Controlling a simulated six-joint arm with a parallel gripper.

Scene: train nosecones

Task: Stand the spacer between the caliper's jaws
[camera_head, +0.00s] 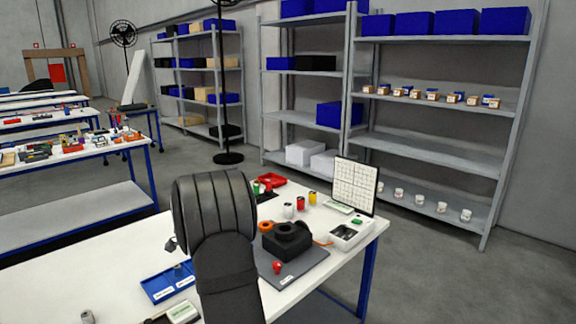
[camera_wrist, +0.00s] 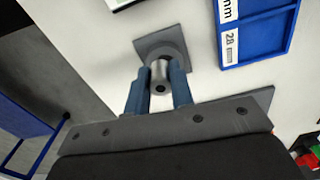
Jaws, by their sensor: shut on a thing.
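In the wrist view my gripper (camera_wrist: 160,92) has its two blue fingers closed around a small grey metal cylinder with a dark hole in its end, the spacer (camera_wrist: 160,77). Just beyond it lies a dark grey square plate with a round part on it (camera_wrist: 148,48); I cannot tell whether the spacer touches it. A small device with a greenish display (camera_head: 183,312) sits at the bottom edge, partly behind my arm, perhaps the caliper's readout. The caliper's jaws cannot be made out clearly.
A blue labelled tray (camera_head: 156,292) holds a small grey cylinder (camera_head: 178,270); the tray also shows in the wrist view (camera_wrist: 262,54). Another grey cylinder (camera_head: 87,317) stands at lower left. A black block (camera_head: 287,245) on a grey mat stands right of my arm. The left tabletop is mostly clear.

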